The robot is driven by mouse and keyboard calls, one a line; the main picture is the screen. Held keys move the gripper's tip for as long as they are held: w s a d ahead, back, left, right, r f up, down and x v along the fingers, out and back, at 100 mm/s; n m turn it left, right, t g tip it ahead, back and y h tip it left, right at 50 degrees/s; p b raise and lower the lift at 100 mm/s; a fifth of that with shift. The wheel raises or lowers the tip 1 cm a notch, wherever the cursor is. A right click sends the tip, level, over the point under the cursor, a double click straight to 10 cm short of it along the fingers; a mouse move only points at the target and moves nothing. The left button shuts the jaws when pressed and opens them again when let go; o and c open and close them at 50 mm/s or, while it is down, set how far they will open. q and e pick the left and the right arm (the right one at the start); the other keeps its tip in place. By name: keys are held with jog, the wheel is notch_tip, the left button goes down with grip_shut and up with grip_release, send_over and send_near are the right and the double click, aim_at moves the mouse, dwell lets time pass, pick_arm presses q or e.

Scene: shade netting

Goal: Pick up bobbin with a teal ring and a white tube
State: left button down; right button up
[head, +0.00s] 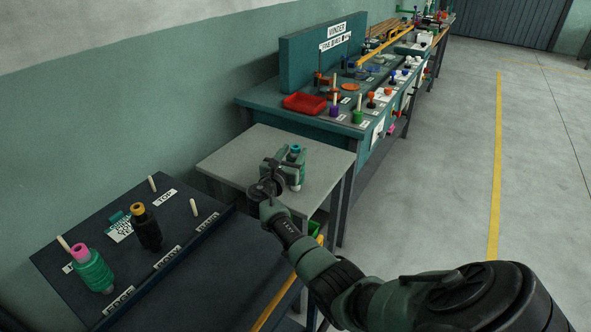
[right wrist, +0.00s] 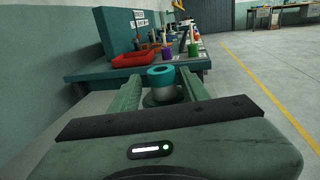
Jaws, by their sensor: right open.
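The bobbin with a teal ring (head: 296,148) stands on the small grey table, partly hidden by my right gripper. In the right wrist view its teal ring (right wrist: 161,73) shows on top, with a greyish body below it; the white tube is hard to make out. My right gripper (head: 287,164) is open, low over the table, with its two fingers on either side of the bobbin. In the right wrist view the fingers (right wrist: 160,85) flank it; I cannot tell whether they touch it. My left gripper is not in view.
The grey table (head: 232,152) is otherwise bare. A dark board (head: 75,235) at left holds a green bobbin with a pink ring (head: 93,270), a black one with a yellow ring (head: 147,228) and pegs. A workbench with a red tray (head: 304,103) stands behind. The floor at right is clear.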

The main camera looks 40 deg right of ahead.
grip_shut()
dwell(1.3)
